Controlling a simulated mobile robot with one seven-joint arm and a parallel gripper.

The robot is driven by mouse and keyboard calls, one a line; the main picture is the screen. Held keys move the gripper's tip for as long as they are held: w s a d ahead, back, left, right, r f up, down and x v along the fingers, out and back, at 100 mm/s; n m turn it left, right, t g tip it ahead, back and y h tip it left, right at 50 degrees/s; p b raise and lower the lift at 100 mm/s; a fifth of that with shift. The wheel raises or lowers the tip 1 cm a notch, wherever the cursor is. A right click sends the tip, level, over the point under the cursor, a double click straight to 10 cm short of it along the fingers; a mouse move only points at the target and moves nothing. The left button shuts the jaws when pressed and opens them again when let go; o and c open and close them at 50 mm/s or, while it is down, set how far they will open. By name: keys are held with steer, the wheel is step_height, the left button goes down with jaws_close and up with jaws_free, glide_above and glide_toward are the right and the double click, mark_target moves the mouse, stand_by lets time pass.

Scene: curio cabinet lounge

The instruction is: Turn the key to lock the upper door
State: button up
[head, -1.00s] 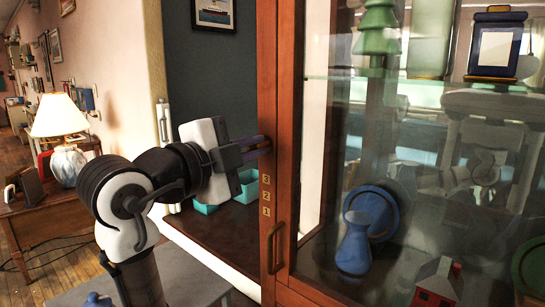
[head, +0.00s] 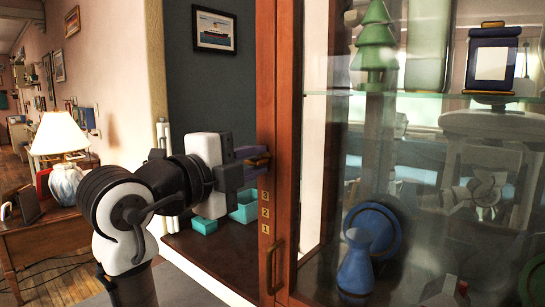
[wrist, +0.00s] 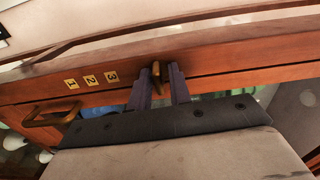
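The cabinet's glazed upper door (head: 290,120) is shut or nearly so; I cannot tell which. A brass key (wrist: 156,72) stands out from its wooden frame, above the gold numbers 3, 2, 1. My gripper (head: 262,160) is at the key in the head view. In the wrist view my gripper (wrist: 160,84) has one dark finger on each side of the key. A gap shows beside the key, so the fingers look open around it. The brass door handle (head: 272,265) is below the numbers and also shows in the wrist view (wrist: 52,114).
Behind the glass are a green tree figure (head: 376,48), a blue vase (head: 356,265) and a blue plate (head: 378,225). Teal boxes (head: 204,226) sit on a dark surface behind my arm. A lamp (head: 60,135) stands on a side table at left.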

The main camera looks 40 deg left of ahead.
steer(key=o, duration=0.6)
steer(key=shift+s, duration=0.1)
steer(key=shift+s, duration=0.1)
